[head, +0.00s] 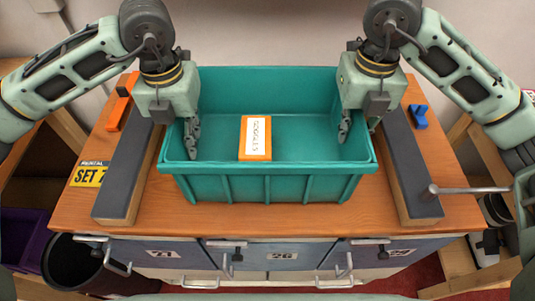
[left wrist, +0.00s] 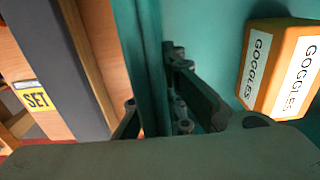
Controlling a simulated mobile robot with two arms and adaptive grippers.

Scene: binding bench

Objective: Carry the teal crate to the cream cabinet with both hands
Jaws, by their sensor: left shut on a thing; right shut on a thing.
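The teal crate (head: 270,187) stands on the wooden bench top, between two dark padded rails. An orange and white goggles box (head: 256,138) lies inside it; the left wrist view shows this box (left wrist: 283,70) marked GOGGLES. My left gripper (head: 188,135) is shut on the crate's left wall, with one finger inside and one outside; the wall (left wrist: 152,65) runs between the fingers in the left wrist view. My right gripper (head: 348,128) is shut on the crate's right wall, its inner finger showing inside. The outer fingers are mostly hidden. No cream cabinet is clearly recognisable.
The dark rails, left (head: 130,172) and right (head: 408,165), flank the crate on the bench (head: 230,217). A yellow SET sign (head: 89,174), an orange tool (head: 121,100) and a blue clamp-like item (head: 418,116) lie outside them. A black bin (head: 75,270) stands at lower left.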

